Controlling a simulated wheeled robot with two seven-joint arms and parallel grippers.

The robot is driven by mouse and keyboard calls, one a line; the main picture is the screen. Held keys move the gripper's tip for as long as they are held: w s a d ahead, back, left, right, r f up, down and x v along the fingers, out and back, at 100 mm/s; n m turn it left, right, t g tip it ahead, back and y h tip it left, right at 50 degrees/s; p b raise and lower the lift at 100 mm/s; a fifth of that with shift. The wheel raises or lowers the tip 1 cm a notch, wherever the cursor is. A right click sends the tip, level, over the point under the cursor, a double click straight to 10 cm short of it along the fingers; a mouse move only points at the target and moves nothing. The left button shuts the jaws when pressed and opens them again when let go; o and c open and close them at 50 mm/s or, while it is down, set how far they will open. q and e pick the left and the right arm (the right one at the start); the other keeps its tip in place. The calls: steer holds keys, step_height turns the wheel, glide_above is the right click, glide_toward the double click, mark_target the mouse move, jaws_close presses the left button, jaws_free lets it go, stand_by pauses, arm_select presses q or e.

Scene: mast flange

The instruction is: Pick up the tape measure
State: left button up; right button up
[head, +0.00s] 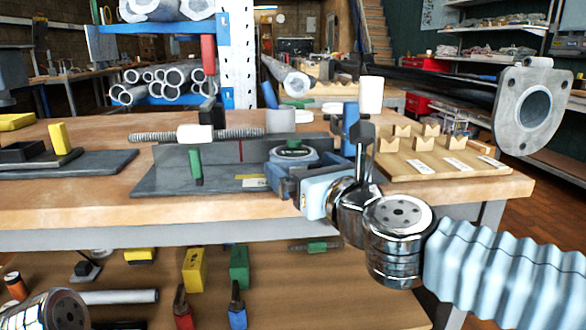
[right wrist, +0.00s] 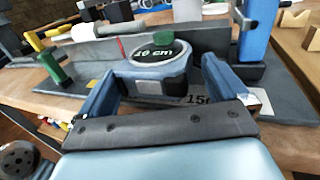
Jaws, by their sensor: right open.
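The tape measure (head: 293,154) is a rounded blue-grey case with a dark top and a green mark, at the right end of a dark grey plate on the workbench. In the right wrist view the tape measure (right wrist: 158,72) shows "10 cm" on its top. My right gripper (head: 281,178) is open at its near side. In the right wrist view my right gripper (right wrist: 161,86) has one finger on each side of the near part of the case. Contact with the case cannot be told. My left gripper is out of view.
A dark upright wall (head: 240,151) stands behind the tape measure, with a green peg (head: 195,163) to the left. A blue post (head: 351,122) rises close behind on the right. A wooden board with notched blocks (head: 418,166) lies further right. The bench's front edge is near.

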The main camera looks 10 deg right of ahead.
steer(key=shift+w+a+r, duration=0.1)
steer(key=shift+w+a, duration=0.05)
steer(key=shift+w, duration=0.3)
steer(key=shift+c, duration=0.2)
steer(key=c, duration=1.1)
steer(key=shift+r, duration=0.15)
